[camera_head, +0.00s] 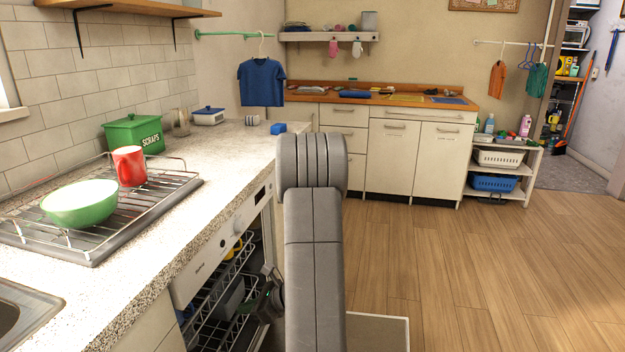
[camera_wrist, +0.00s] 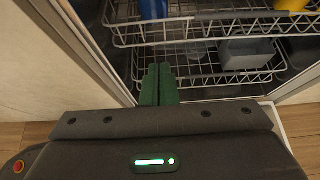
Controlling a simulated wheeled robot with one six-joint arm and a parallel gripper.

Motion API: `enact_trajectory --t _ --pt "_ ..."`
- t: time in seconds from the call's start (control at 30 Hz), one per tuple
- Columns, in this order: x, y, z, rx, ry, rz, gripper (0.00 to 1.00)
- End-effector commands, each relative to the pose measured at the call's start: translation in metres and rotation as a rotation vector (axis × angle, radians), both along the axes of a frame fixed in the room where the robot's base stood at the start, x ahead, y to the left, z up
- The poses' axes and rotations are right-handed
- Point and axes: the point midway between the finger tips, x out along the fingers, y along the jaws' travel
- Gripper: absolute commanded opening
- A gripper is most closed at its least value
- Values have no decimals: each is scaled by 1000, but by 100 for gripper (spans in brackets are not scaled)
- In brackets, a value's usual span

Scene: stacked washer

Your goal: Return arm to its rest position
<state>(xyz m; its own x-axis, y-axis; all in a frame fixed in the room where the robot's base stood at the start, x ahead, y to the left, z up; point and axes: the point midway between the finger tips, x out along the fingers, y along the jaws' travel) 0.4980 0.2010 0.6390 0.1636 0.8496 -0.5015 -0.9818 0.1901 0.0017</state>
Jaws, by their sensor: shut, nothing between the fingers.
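My gripper (camera_wrist: 160,84) shows in the wrist view as two dark green fingers pressed together, with nothing between them. They point at the open front of the dishwasher, in front of its racks. In the head view my gripper (camera_head: 262,300) is low beside the dishwasher opening, partly hidden by my grey arm (camera_head: 315,235), which rises in the middle of the picture. The dishwasher (camera_head: 195,285) is under the counter, and its upper rack (camera_wrist: 215,32) and lower rack (camera_wrist: 200,82) hold dishes. A grey container (camera_wrist: 245,50) and part of a blue item (camera_wrist: 153,9) show there.
The speckled counter (camera_head: 185,225) runs along the left, with a drying rack (camera_head: 98,240) holding a green bowl (camera_head: 82,204) and red mug (camera_head: 130,166). A pale panel (camera_head: 378,332), apparently the lowered dishwasher door, is low behind my arm. The wooden floor (camera_head: 480,270) at right is clear.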

Motion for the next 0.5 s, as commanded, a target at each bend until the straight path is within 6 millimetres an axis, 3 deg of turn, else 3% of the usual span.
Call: enact_trajectory --t 0.17,0.5 --pt "2 12 -8 0 1 4 0" --pt "12 66 -41 0 1 4 0"
